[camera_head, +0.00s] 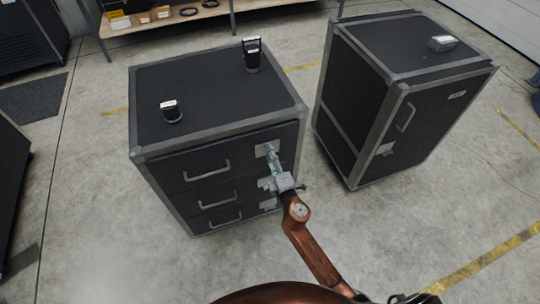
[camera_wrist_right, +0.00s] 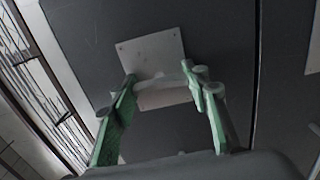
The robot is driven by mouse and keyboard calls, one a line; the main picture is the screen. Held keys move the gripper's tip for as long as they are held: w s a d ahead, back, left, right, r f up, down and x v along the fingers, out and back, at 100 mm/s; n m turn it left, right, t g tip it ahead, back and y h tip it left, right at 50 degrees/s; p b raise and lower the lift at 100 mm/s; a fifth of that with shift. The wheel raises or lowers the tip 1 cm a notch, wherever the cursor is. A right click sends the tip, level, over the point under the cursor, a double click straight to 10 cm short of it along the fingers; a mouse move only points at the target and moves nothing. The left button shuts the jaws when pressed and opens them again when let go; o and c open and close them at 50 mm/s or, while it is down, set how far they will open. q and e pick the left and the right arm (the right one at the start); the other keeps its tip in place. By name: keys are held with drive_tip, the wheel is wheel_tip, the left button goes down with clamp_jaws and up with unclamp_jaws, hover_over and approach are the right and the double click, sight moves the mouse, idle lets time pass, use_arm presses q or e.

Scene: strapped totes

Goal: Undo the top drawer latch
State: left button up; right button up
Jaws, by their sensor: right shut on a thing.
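The black drawer case (camera_head: 215,165) stands on the left with three drawers, each with a grey bar handle. The top drawer latch (camera_head: 264,149) is a light metal plate at the right end of the top drawer front. In the right wrist view the latch plate (camera_wrist_right: 151,50) lies just beyond the fingers. My right gripper (camera_head: 270,157) reaches the top latch from the front. In the wrist view its green fingers (camera_wrist_right: 160,80) are shut on the latch's pale protruding part (camera_wrist_right: 163,98). The fingers partly hide the latch. My left gripper is not in view.
The middle latch (camera_head: 265,184) and bottom latch (camera_head: 268,204) sit below, close to my right wrist. Two small black devices stand on the case top. A second black case (camera_head: 385,100) with a door stands to the right, across a narrow gap. Floor in front is clear.

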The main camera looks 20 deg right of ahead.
drive_tip(key=o, duration=1.2)
drive_tip(key=shift+c, duration=0.2)
drive_tip(key=s, duration=1.2)
drive_tip(key=shift+d, duration=0.2)
